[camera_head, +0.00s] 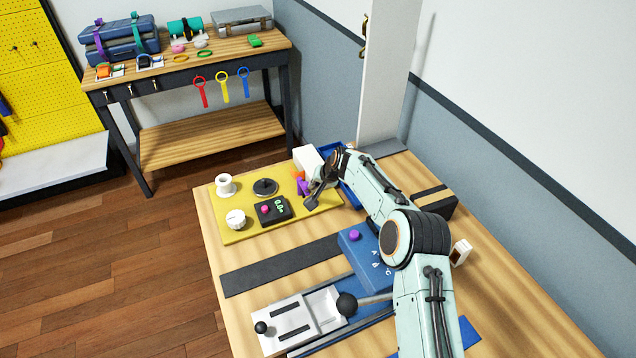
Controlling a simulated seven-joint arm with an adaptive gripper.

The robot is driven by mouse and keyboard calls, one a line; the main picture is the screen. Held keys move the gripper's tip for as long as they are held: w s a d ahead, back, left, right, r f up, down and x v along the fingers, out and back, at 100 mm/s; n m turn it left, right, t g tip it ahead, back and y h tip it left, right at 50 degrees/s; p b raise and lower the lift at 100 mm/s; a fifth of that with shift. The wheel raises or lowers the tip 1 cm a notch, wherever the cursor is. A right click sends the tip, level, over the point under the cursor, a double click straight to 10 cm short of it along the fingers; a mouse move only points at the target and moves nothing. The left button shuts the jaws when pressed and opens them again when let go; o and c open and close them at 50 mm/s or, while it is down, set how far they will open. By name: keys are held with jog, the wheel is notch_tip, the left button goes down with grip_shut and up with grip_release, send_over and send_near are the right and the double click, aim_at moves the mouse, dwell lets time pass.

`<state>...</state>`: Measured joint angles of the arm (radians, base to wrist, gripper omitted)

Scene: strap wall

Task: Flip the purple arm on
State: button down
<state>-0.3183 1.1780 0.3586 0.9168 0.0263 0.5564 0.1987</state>
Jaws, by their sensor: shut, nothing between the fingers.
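A purple piece (302,186), which looks like the purple arm, shows at the right part of the yellow board (240,230), just below a white box (306,160). It is small here and partly hidden by my gripper, so I cannot tell its position. My gripper (311,203) is shut and empty. It points down at the board's right side, right beside the purple piece. I cannot tell whether they touch.
The board also holds a white cup-like ring (225,184), a black disc (265,187), a white dial (235,219) and a black box with a pink button (273,210). A blue box with a purple knob (355,237) and a lever unit (300,318) lie nearer.

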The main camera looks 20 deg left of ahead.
jog(key=shift+s+a, duration=0.15)
jog(key=shift+s, duration=0.05)
jog(key=shift+s+a+m+t+h, duration=0.5)
jog(key=shift+a+m+h, duration=0.15)
jog(key=shift+a+m, duration=0.6)
jog(key=shift+s+a+m+t+h, duration=0.4)
jog(key=shift+a+m+h, duration=0.2)
jog(key=shift+a+m, duration=0.6)
jog(key=shift+s+a+m+t+h, duration=0.5)
jog(key=shift+a+m, duration=0.45)
jog(key=shift+m, duration=0.6)
jog(key=shift+w+a+h, duration=0.1)
jog(key=shift+a+h, duration=0.15)
jog(key=shift+a, duration=0.4)
jog(key=shift+w, duration=0.1)
